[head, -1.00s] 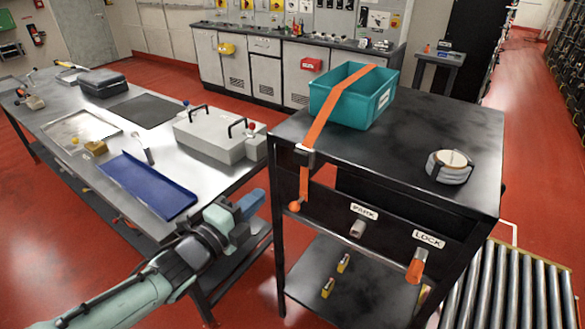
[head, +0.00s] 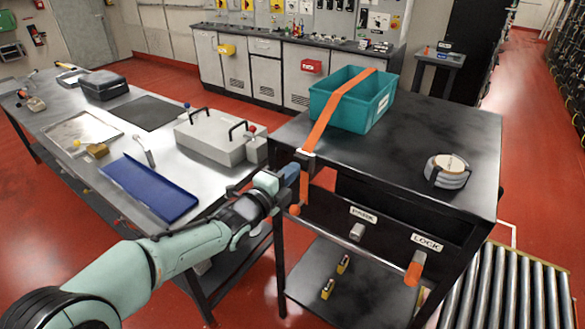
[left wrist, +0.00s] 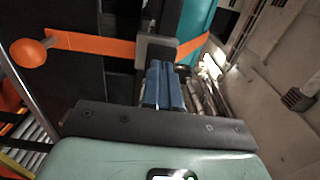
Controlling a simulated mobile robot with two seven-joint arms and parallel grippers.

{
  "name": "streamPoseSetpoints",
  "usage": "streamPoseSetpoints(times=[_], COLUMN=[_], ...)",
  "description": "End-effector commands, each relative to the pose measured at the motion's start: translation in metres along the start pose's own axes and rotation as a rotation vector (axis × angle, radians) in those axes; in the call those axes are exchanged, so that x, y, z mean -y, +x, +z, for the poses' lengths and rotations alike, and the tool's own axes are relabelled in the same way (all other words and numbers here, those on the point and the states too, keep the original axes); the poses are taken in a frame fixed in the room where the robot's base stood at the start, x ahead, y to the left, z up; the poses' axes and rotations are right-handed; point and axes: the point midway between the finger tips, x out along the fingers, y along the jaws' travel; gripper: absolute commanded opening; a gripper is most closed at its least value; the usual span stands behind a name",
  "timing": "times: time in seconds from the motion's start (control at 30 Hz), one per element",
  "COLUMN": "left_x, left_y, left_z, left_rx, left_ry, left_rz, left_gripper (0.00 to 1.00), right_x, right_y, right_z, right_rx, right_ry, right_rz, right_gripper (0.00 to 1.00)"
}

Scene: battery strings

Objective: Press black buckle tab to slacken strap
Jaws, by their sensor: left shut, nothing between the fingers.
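An orange strap (head: 335,112) runs over the teal crate (head: 385,100) on the black cart and down its left front edge. The buckle (head: 306,155) sits on the strap at the cart's top edge. An orange ball (head: 295,210) hangs at the strap's lower end. In the left wrist view, the buckle (left wrist: 154,46) is a dark block with a grey side. My left gripper (head: 291,172) is shut and empty, with blue fingers (left wrist: 164,68) at the buckle's near face. I cannot tell whether they touch it. My right gripper is not in view.
The black cart (head: 440,130) carries a round strapped item (head: 447,170) and has PARK and LOCK handles in front. A steel bench (head: 110,165) with a blue tray (head: 148,187) and a grey lidded box (head: 215,137) stands left. Rollers (head: 510,290) lie at lower right.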

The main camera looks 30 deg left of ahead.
Motion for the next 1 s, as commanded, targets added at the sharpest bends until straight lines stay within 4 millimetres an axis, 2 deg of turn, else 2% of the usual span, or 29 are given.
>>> streamPoseSetpoints(times=[0.13,0.5,0.73,1.0], left_x=[0.000,0.000,-0.003,0.001], left_y=[0.009,0.011,0.029,0.031], left_z=[-0.001,0.000,-0.001,-0.001], left_rx=[-0.001,-0.001,-0.001,-0.002], left_ry=[-0.001,0.000,0.000,-0.001], left_rz=[0.000,-0.001,-0.001,-0.005], left_gripper=[0.00,0.00,0.00,0.00], right_x=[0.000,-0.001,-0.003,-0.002], right_y=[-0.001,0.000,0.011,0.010], right_z=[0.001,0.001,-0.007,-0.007], right_rx=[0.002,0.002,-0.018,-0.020], right_ry=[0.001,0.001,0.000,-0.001], right_rz=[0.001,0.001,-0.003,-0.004], right_gripper=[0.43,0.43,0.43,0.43])
